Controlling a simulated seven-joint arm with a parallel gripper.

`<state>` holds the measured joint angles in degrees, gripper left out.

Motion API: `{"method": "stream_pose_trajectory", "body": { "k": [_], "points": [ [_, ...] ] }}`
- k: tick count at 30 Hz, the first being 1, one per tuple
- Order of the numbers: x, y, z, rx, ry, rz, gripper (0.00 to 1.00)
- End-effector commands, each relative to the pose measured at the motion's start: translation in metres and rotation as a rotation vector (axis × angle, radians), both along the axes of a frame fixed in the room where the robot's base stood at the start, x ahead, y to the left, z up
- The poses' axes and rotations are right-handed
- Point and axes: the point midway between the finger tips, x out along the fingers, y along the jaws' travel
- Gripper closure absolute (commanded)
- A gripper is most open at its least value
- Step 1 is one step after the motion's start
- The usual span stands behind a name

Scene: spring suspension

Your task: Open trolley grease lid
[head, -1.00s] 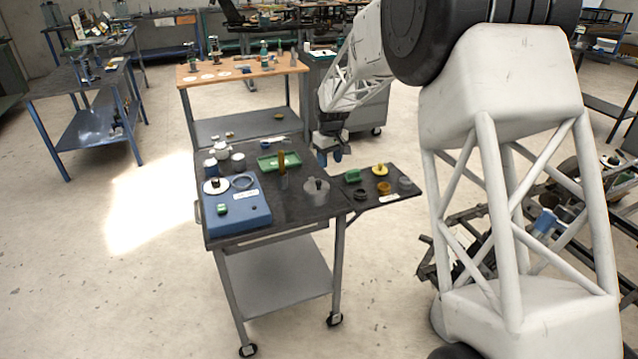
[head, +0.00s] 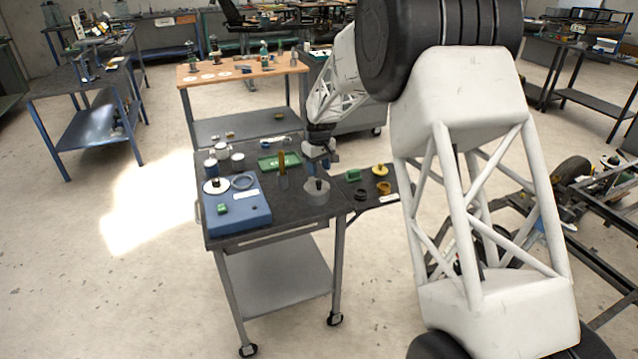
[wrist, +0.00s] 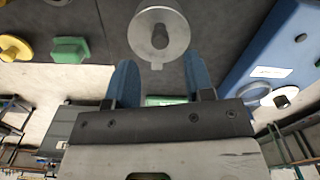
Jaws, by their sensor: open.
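A round grey pot with a lid and a dark upright knob (head: 316,187) stands on the dark trolley top (head: 290,203), near its right edge. I take it for the grease pot. In the wrist view, the round grey lid (wrist: 176,43) and its knob show just beyond my fingertips, from above. My gripper (head: 320,162) is above the trolley, just behind the pot in the head view. In the wrist view my gripper (wrist: 161,75) has its two blue fingers spread apart, with nothing between them. The fingers are apart from the knob.
A blue box (head: 240,219) with small parts stands at the trolley's left. A side shelf (head: 374,198) on the right holds green and yellow parts.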

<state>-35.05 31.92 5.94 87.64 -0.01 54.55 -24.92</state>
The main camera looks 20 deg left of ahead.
Motion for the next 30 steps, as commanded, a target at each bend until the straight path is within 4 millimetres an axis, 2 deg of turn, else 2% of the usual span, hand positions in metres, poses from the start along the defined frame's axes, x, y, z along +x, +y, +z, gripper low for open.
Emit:
{"method": "stream_pose_trajectory", "body": {
  "k": [15,29,30],
  "points": [
    [0.0,0.0,-0.057,0.0,0.0,0.0,0.52],
    [0.0,0.0,-0.064,0.0,-0.001,0.0,0.52],
    [0.0,0.0,-0.064,0.0,-0.001,0.0,0.58]
  ]
}}
